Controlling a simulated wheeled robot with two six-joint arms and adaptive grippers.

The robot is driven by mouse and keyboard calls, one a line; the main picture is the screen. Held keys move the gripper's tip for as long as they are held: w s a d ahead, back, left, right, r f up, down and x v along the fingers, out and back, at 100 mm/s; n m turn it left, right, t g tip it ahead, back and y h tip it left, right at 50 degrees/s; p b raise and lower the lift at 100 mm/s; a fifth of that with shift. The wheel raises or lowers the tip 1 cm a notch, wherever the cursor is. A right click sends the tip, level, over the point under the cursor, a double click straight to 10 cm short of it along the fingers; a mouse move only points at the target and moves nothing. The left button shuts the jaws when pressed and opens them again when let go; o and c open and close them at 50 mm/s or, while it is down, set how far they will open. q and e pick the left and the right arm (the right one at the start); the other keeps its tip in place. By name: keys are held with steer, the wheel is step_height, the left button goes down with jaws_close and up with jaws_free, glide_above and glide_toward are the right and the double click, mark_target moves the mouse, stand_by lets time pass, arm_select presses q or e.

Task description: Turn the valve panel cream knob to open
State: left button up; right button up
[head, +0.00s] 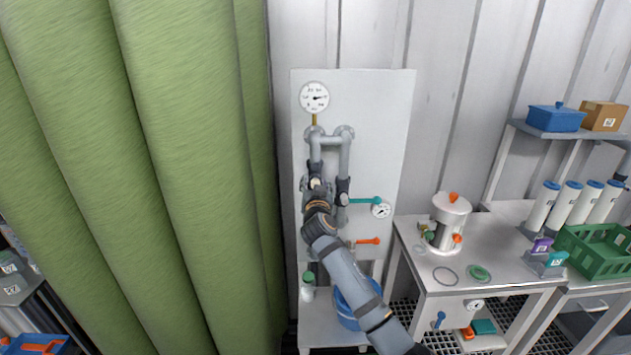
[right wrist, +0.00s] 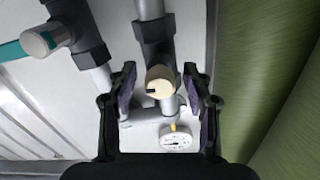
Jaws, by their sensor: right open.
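The white valve panel (head: 385,105) stands upright against the wall, with grey pipes on it. The cream knob (right wrist: 160,82) sits on a pipe in the right wrist view, with a short dark mark on its face. In the head view my right gripper (head: 316,186) is at the left pipe and covers most of the knob. My right gripper (right wrist: 160,78) is open, with one finger on each side of the knob in the picture. Light gaps show between fingers and knob; I cannot tell whether the fingertips reach its depth. My left gripper is not in view.
A teal handle (head: 365,201) and an orange handle (head: 368,241) stick out right of my right gripper. A round gauge (head: 314,97) is at the panel's top. A green curtain (head: 190,150) hangs close on the left. A metal table (head: 440,275) stands right.

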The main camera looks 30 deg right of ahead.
jaws_close()
stand_by(0.4)
